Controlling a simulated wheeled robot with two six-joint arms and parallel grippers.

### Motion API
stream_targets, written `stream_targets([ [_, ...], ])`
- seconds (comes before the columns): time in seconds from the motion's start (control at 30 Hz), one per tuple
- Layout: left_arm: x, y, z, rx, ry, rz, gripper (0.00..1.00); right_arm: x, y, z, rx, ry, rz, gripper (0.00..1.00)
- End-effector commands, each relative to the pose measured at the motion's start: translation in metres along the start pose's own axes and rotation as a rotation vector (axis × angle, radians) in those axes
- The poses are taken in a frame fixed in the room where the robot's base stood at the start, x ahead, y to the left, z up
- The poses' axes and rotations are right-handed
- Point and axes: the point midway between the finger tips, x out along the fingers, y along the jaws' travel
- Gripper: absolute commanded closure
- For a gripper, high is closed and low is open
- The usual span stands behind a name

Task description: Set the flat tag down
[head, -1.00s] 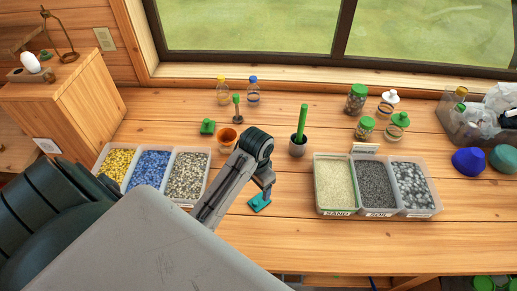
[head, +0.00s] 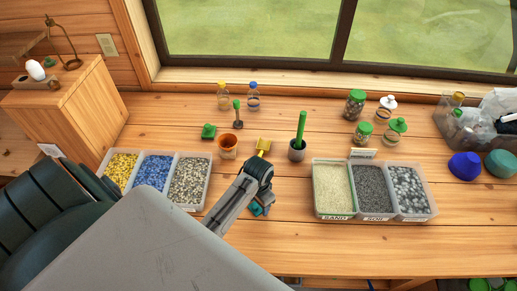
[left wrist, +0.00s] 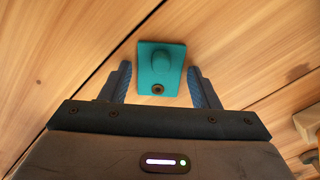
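The flat teal tag (left wrist: 174,68), a small plate with a rounded raised knob and a hole near one edge, lies on the wooden table in the left wrist view. In the head view the tag (head: 256,209) is mostly hidden behind my left wrist. My left gripper (left wrist: 159,72) is open, with one dark blue finger on each side of the tag and a gap beside each of its edges. In the head view my left gripper (head: 266,207) is largely covered by its own arm. My right gripper is in neither view.
A bin of yellow, blue and mixed pebbles (head: 206,195) stands left; a sand and soil bin (head: 316,202) stands right. An orange cup (head: 227,147), a yellow piece (head: 264,144) and a grey pot (head: 297,154) stand behind the gripper. The front table strip is clear.

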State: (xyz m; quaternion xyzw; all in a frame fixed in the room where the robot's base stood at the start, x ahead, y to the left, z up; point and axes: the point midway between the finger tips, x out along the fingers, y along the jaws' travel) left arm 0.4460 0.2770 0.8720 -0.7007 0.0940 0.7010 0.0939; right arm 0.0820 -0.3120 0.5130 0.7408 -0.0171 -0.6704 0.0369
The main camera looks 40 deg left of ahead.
Motion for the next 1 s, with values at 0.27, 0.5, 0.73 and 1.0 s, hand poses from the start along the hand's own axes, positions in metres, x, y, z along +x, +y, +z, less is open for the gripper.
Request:
stream_targets([
  [0.27,0.000,0.000,0.000,0.000,0.001,0.000,0.77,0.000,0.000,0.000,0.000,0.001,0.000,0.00],
  [0.5,-0.001,0.000,0.000,0.000,0.001,0.000,0.80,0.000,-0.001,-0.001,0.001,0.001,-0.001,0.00],
  [0.73,-0.016,0.000,-0.001,0.000,0.003,-0.001,0.80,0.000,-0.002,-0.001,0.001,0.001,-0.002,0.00],
  [1.0,-0.038,0.022,0.019,0.000,0.001,0.005,0.80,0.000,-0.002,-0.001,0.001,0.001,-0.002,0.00],
])
